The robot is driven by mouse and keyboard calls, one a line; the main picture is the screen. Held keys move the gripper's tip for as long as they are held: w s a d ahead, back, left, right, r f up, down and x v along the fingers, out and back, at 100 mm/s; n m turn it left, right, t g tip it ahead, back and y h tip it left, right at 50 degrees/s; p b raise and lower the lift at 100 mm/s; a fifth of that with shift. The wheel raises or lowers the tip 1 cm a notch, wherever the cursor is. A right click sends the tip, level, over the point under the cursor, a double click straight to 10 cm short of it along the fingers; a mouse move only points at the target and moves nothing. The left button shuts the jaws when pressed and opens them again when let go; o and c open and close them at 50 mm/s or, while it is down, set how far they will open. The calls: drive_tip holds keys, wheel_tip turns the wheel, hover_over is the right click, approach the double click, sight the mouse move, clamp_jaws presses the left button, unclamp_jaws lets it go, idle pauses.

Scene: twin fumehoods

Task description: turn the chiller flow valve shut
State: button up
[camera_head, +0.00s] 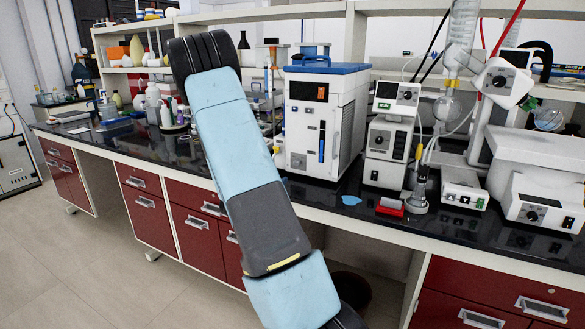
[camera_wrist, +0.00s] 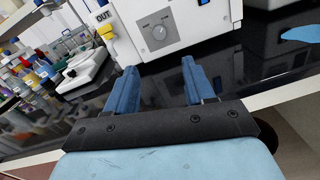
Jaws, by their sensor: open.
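The chiller (camera_head: 325,115), a white box with a blue top, stands on the black counter in the head view. The wrist view shows the lower part of a white unit (camera_wrist: 190,22), apparently the chiller, with a grey round dial (camera_wrist: 160,32) on its face. A yellow part (camera_wrist: 107,33) under an "OUT" tag (camera_wrist: 103,16) sticks out at its left edge; it looks like the flow valve, but its handle position is unclear. My gripper (camera_wrist: 157,80) is open and empty, its blue fingers apart, short of the unit. My arm hides the gripper in the head view.
A white bench device (camera_wrist: 85,72) and several coloured bottles stand left in the wrist view. Right of the chiller are a white control unit (camera_head: 390,135), a small red item (camera_head: 390,207) and glassware. A flat blue patch (camera_head: 351,200) lies on the counter near the front edge.

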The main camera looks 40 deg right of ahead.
sight(296, 164)
drive_tip(key=x, duration=1.3)
drive_tip(key=shift+d, duration=0.3)
drive_tip(key=shift+c, duration=0.3)
